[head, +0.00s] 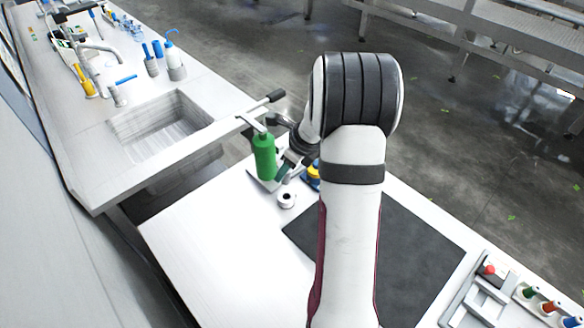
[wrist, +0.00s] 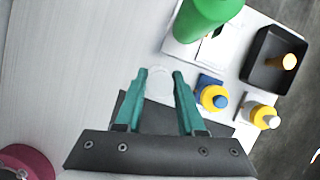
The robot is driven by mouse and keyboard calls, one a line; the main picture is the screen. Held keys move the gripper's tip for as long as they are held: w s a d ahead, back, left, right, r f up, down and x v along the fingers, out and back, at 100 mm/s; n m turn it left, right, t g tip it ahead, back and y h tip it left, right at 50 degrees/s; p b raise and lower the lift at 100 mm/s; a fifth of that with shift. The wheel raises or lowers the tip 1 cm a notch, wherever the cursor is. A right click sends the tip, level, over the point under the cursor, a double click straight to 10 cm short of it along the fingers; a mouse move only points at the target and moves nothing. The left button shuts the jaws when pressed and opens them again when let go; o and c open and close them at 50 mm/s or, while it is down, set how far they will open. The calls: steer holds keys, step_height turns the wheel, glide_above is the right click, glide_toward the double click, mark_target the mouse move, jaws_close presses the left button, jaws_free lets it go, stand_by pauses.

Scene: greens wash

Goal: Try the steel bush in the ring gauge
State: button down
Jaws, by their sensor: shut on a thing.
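My gripper (wrist: 160,78) has two teal fingers, shut on a pale round piece (wrist: 158,86), which I take to be the steel bush. Its lower part and any bore cannot be made out. In the head view my gripper (head: 283,176) is partly hidden behind the wrist, close to the green bottle. A white ring with a dark hole (head: 287,199), likely the ring gauge, sits on the white table just in front of the fingers. I cannot tell whether the held piece touches it.
A green bottle (head: 264,158) stands beside the gripper. A dark mat (head: 410,250) lies right; the table's left front is clear.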

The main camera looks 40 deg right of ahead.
mark_target(289, 182)
steer(key=shift+f, duration=2.5)
steer(key=shift+f, duration=0.55)
steer(key=shift+r, duration=0.15)
stand_by(0.3)
steer(key=shift+r, duration=0.55)
steer(key=shift+s, duration=0.1)
steer(key=shift+f, duration=0.75)
stand_by(1.9)
steer(key=shift+r, duration=0.15)
